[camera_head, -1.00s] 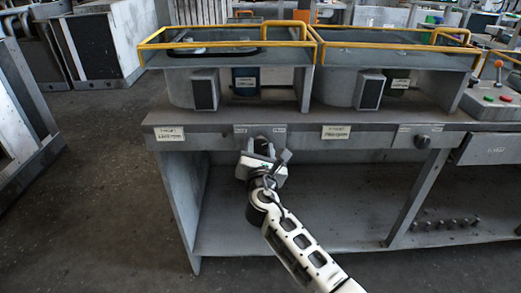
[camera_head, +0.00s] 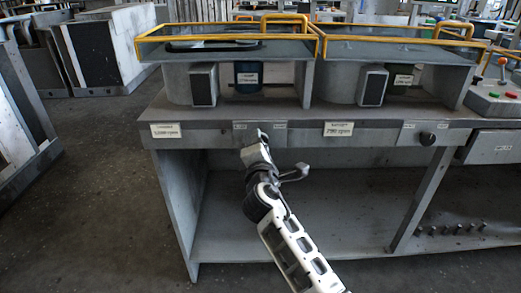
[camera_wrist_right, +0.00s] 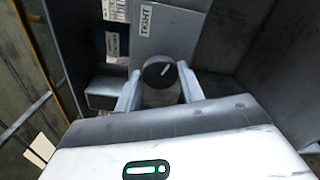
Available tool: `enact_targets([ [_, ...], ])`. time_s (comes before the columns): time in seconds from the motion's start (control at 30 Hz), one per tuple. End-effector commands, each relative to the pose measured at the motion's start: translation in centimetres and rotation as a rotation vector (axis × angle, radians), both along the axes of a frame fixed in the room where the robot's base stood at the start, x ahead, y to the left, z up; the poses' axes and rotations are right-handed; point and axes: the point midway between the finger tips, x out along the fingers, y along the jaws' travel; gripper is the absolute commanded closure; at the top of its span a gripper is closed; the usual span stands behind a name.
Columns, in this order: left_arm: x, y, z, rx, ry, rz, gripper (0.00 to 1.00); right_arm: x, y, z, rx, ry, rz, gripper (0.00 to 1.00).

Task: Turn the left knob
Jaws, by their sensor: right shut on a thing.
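The left knob (camera_wrist_right: 158,72) is dark and round with a white pointer line, which slants in the right wrist view. It sits on the grey panel beside a label reading "TIGHT" (camera_wrist_right: 146,18). My right gripper (camera_wrist_right: 160,84) has one finger on each side of the knob and is shut on it. In the head view my right gripper (camera_head: 257,143) is at the front edge of the bench and mostly hides this knob. My left gripper is in neither view.
A second dark knob (camera_head: 427,139) is on the bench front further right. Yellow-railed housings (camera_head: 228,50) stand on the bench (camera_head: 230,111). A control box with coloured buttons (camera_head: 497,95) is at the right. The lower shelf (camera_head: 345,235) is mostly clear near my arm.

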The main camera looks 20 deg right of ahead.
Motion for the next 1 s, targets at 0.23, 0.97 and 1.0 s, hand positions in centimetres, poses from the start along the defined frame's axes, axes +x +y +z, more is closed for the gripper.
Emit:
enact_targets([
  [0.23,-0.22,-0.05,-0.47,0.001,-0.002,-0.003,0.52,0.01,-0.02,-0.06,0.105,-0.03,0.0,0.84],
  [0.97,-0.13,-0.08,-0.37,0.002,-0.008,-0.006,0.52,0.02,-0.02,0.05,0.143,-0.042,0.0,0.4],
  [1.0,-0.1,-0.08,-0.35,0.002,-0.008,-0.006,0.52,0.02,-0.02,0.05,0.142,-0.042,0.0,0.4],
])
